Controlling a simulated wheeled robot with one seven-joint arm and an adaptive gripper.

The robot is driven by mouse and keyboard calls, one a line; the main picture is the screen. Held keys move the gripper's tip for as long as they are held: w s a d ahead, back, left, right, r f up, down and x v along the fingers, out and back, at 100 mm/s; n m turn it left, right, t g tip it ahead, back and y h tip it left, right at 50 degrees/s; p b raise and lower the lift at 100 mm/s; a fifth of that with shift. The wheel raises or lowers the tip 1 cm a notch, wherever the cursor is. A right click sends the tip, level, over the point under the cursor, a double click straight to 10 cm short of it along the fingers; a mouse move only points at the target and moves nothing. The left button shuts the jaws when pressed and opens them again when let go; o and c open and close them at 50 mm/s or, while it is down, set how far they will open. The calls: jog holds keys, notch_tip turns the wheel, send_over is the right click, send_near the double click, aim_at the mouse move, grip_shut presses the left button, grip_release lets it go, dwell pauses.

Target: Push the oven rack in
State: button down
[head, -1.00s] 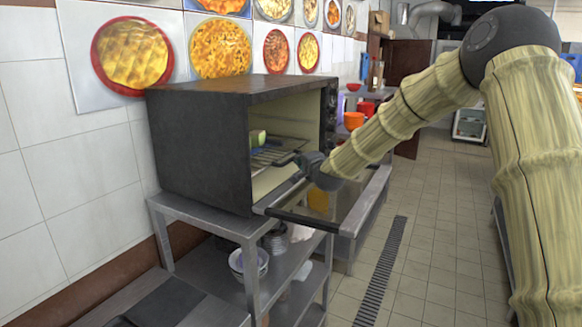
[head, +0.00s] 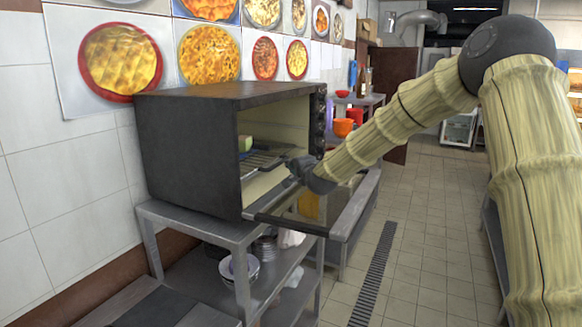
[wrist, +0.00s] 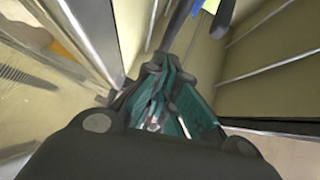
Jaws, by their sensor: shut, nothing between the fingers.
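The dark toaster-style oven (head: 188,148) stands open on a metal stand. Its glass door (head: 325,205) is folded down at the front. The wire oven rack (head: 262,160) lies level inside, with a small green and pale item (head: 245,143) on it. My gripper (head: 298,166) is at the oven's opening, by the front end of the rack, above the lowered door. Its fingers are shut and empty; the wrist view shows them together (wrist: 170,68). The head view does not show clearly whether the fingertips touch the rack, as the gripper hides its front end.
The metal stand (head: 190,222) holds bowls (head: 239,268) on its lower shelf. The door handle bar (head: 284,226) sticks out in front. Orange and red bowls (head: 343,127) sit on a table behind the oven. The tiled floor (head: 415,240) to the right is clear.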

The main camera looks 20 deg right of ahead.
jog(key=s, duration=0.1)
jog(key=s+d, duration=0.1)
jog(key=s+b, duration=0.1)
jog(key=s, duration=0.1)
jog(key=shift+s+d+r, duration=0.1)
jog(key=shift+d+r, duration=0.15)
jog(key=shift+r, duration=0.15)
jog(key=shift+s+a+b, duration=0.15)
jog(key=shift+s+b, duration=0.15)
jog(key=shift+s+a+r+b, duration=0.1)
jog(key=shift+s+r+b, duration=0.15)
jog(key=shift+s, duration=0.85)
jog(key=shift+s+d+r+b, duration=0.1)
jog(key=shift+s+b, duration=0.3)
jog(key=shift+s, duration=0.65)
jog(key=shift+s+a+r+b, duration=0.1)
jog(key=shift+s+r+b, duration=0.15)
jog(key=shift+s, duration=0.85)
